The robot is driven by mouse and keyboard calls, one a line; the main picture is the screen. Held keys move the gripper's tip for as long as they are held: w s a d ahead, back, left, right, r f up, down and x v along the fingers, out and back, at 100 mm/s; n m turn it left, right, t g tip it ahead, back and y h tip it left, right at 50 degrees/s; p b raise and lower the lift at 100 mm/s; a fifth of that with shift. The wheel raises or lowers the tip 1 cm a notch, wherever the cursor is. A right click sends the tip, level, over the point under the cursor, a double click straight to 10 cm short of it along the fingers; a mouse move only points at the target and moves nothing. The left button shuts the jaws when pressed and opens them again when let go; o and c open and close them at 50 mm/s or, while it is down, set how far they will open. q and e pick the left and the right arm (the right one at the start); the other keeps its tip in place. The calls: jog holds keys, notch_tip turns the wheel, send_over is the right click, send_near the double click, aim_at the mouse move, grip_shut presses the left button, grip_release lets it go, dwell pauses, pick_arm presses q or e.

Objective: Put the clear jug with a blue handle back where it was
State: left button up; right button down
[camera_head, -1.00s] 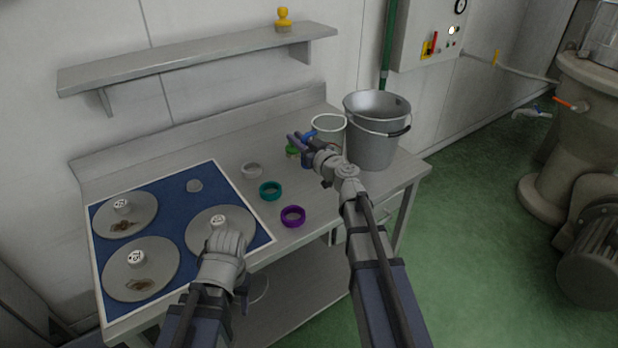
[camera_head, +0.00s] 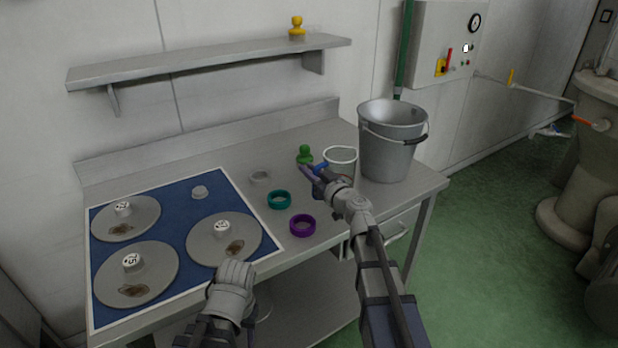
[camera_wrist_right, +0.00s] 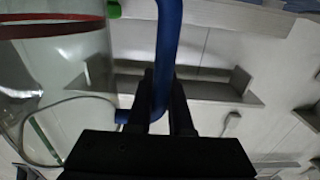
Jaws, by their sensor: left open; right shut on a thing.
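The clear jug (camera_head: 341,157) has a blue handle (camera_head: 319,168) and is beside the metal bucket, on its left in the head view. My right gripper (camera_head: 311,174) is shut on the handle. In the right wrist view the blue handle (camera_wrist_right: 168,50) passes between the fingers (camera_wrist_right: 160,105), and the clear jug wall (camera_wrist_right: 62,75) with a red band is at the left. My right arm hides the jug's lower part, so I cannot tell whether it touches the table. My left gripper (camera_head: 236,280) is open and empty near the table's front edge, its fingertips hard to see.
A metal bucket (camera_head: 388,155) stands at the table's right end. A green knobbed object (camera_head: 305,154) is just behind my right gripper. White (camera_head: 260,177), teal (camera_head: 279,200) and purple (camera_head: 302,225) rings lie left of it. Knobbed discs lie on a blue mat (camera_head: 184,237).

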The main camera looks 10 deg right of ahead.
jog(key=shift+f, duration=0.15)
jog(key=c, duration=0.8)
grip_release()
jog(key=v, duration=1.2)
jog(key=shift+r, duration=0.25)
